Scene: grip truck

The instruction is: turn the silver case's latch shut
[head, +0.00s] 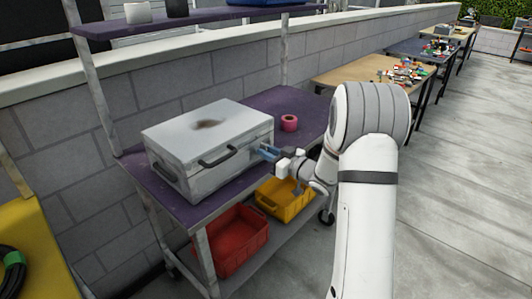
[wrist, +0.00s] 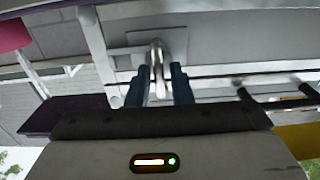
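The silver case (head: 210,135) sits on the purple shelf of a cart with its lid down. A dark smudge marks the lid. My gripper (head: 267,152) is at the right end of the case's front, beside a black handle (head: 220,158). In the wrist view the latch (wrist: 156,58), a small metal lever on a plate, stands between the two blue fingers of my gripper (wrist: 160,72). The fingers are apart, one on each side of it, and a gap shows on the right. In the head view my gripper hides the latch.
A pink tape roll (head: 289,123) stands on the purple shelf (head: 302,104) behind my gripper. A red bin (head: 236,240) and a yellow bin (head: 284,200) sit on the lower shelf. A grey block wall (head: 105,125) runs behind the cart.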

